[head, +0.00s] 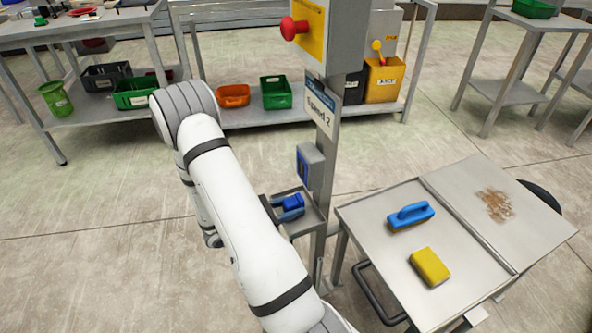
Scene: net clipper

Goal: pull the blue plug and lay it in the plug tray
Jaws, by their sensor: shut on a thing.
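The blue plug (294,201) is at the small grey plug tray (306,223) on the post, over its inner area. My gripper (288,208) shows only in part, as blue-grey fingers beside the plug, and is shut on it. My white arm hides the gripper's body and the left part of the tray. I cannot tell whether the plug touches the tray floor. A grey socket box (316,164) with a blue face is on the post just above the tray, apart from the plug.
The post (325,140) carries a "Speed 2" sign (320,105) and a box with a red button (293,28). A steel table (455,225) at the right holds a blue-handled brush (410,214) and a yellow sponge (430,267). A shelf with bins stands behind.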

